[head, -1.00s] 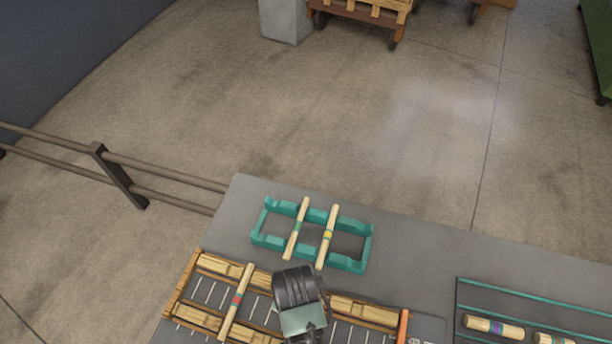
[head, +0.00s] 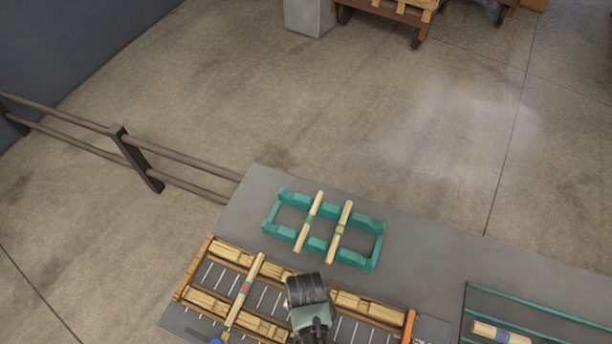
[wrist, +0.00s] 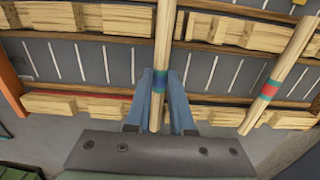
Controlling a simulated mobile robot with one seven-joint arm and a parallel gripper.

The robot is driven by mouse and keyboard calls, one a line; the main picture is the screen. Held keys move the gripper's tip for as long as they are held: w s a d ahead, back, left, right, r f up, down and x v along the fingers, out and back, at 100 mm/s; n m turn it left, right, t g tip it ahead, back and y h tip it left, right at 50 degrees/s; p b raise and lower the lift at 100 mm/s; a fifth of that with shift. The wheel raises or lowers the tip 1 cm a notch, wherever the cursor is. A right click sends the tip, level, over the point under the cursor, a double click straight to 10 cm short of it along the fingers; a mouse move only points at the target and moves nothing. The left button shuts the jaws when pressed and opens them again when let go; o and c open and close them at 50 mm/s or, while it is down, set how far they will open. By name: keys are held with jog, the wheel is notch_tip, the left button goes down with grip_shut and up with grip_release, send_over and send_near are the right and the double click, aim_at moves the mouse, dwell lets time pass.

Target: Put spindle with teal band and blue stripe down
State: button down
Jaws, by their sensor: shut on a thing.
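The spindle with teal band and blue stripe (wrist: 159,82) is pale wood and shows in the wrist view. My gripper (wrist: 160,95) is shut on it at the band, one blue-grey finger on each side. The spindle runs across the wooden rails of a slatted rack (wrist: 225,107); I cannot tell whether it touches them. In the head view my gripper (head: 310,300) is over the rack (head: 205,300) and hides the held spindle.
A spindle with red and teal bands (head: 246,287) lies across the rack, left of my gripper. A teal frame (head: 376,250) behind holds two spindles. A tray (head: 466,305) with a banded spindle (head: 500,333) is at right. Bare tabletop (head: 430,265) lies between.

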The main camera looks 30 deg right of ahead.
jog(key=c, duration=0.8)
grip_release()
